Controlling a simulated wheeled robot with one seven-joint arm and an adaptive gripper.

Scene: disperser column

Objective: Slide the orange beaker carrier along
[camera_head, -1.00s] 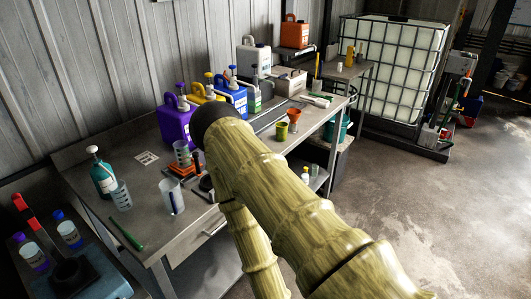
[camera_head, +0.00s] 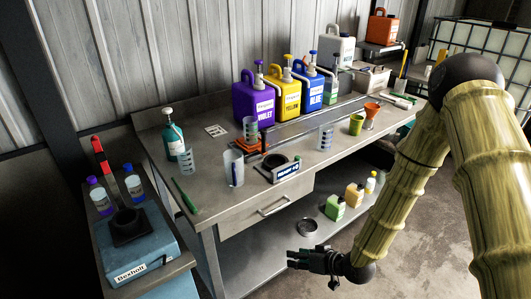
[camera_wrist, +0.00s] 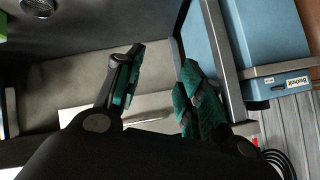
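The orange beaker carrier (camera_head: 264,144) sits on the workbench below the violet jug, at the left end of a long metal rail. A clear beaker (camera_head: 250,129) stands at the carrier; its seat is too small to make out. My gripper (camera_head: 289,260) is low in front of the bench, well below and apart from the carrier. It is empty, and its two teal-padded fingers (camera_wrist: 160,65) stand apart in the wrist view. The carrier is not visible in the wrist view.
Violet (camera_head: 253,101), yellow (camera_head: 284,99) and blue (camera_head: 309,95) jugs stand behind the rail (camera_head: 320,116). A dark round device (camera_head: 279,166), a clear cup (camera_head: 233,168) and a beaker (camera_head: 325,138) stand nearby. The drawer handle (camera_head: 274,207) projects at the bench front.

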